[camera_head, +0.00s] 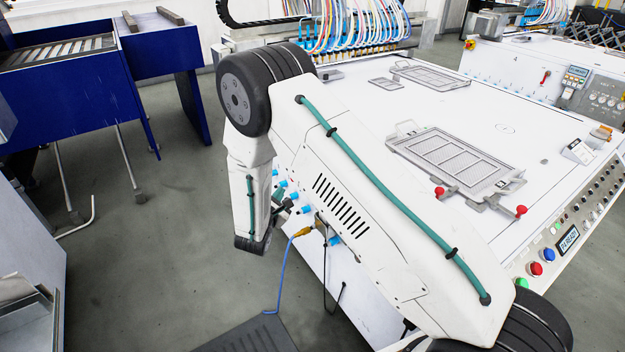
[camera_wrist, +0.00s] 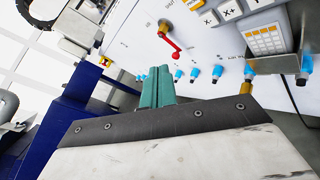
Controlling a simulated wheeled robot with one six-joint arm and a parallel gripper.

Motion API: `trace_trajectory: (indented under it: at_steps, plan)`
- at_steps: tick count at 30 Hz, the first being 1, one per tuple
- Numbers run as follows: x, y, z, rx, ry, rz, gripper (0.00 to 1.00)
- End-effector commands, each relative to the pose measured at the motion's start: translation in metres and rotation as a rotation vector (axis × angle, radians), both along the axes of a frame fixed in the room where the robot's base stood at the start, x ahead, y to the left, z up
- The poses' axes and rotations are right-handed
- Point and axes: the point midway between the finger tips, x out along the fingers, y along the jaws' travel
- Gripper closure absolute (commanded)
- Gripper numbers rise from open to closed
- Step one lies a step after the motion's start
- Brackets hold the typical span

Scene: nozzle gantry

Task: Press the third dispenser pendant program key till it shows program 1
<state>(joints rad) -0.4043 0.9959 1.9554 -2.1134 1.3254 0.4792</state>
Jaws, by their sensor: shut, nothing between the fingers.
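My gripper (camera_wrist: 157,88) shows in the wrist view as two teal fingers held together with nothing between them. It points toward a white panel with a row of blue fittings. A pendant (camera_wrist: 289,42) with a pale keypad is at the upper right of that view, apart from the fingers. Keys marked X- and X+ are above its keypad; its display is out of view, so no program number shows. In the head view my arm covers much of the near machine's side. I cannot tell which number this pendant has.
A red-handled valve (camera_wrist: 169,42) sits on the panel beyond the fingers. In the head view, the white gantry table (camera_head: 470,118) carries framed trays and a control strip at right. Another pendant (camera_head: 576,76) is on the machine behind.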

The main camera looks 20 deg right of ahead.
Motion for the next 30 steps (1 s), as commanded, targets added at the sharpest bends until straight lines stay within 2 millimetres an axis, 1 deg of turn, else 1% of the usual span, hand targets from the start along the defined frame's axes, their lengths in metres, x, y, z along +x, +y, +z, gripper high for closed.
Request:
trace_trajectory:
  at_steps: [5, 13, 18, 24, 30]
  plan:
    - [0.002, -0.013, 0.000, 0.000, 0.001, -0.002, 1.00]
    - [0.009, -0.051, 0.000, 0.001, 0.000, -0.004, 1.00]
    - [0.013, -0.071, 0.000, 0.001, 0.000, -0.004, 1.00]
    - [0.016, -0.084, 0.000, 0.000, 0.001, -0.002, 1.00]
    - [0.016, -0.086, 0.000, 0.000, 0.001, -0.001, 1.00]
